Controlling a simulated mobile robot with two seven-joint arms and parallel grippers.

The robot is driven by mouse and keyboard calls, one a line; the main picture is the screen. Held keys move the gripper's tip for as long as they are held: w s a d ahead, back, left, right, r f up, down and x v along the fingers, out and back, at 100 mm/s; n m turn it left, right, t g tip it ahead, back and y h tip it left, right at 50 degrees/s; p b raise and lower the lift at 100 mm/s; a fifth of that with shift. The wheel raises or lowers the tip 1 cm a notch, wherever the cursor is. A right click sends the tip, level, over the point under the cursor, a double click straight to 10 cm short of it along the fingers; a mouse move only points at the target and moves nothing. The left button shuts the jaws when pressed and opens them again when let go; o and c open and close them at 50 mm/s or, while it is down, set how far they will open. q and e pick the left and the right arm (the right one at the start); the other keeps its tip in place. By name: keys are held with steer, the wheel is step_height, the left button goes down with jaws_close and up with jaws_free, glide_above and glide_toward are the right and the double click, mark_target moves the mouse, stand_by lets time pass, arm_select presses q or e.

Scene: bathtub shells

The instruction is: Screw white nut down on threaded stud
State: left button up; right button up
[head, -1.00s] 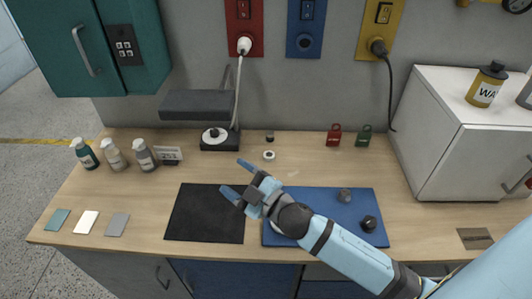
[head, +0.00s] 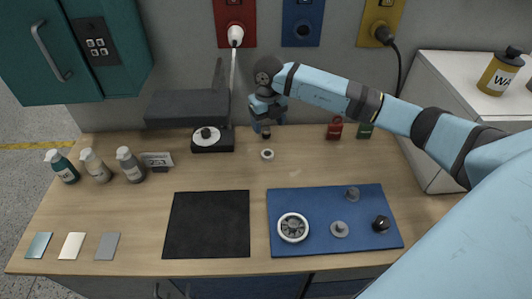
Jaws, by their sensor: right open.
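The white nut (head: 267,155) is a small white ring with a dark centre, lying on the wooden worktop near the middle. My right gripper (head: 267,121) is open and points down just above this dark piece. Its fingers partly hide the top of the piece, and I cannot tell whether they touch it. My left gripper is not in view.
A blue mat (head: 310,199) at the front right holds a white-rimmed wheel (head: 293,227), grey parts and a black knob (head: 381,224). The black mat (head: 207,238) is bare. A dark grey device (head: 188,108) stands left of my gripper. Red and green padlocks (head: 334,129) stand to its right.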

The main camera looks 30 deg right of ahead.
glide_above(267, 155)
step_height(267, 155, down, 6)
steer(key=shift+s+f+p, duration=0.15)
steer(key=shift+f+p, duration=0.1)
steer(key=shift+p, duration=0.15)
step_height(267, 155, down, 4)
steer(key=shift+a+f+p, duration=0.1)
steer(key=shift+a+p, duration=0.05)
steer(key=shift+p, duration=0.5)
steer(key=shift+f, duration=0.6)
steer(key=c, duration=1)
steer(key=shift+r, duration=0.1)
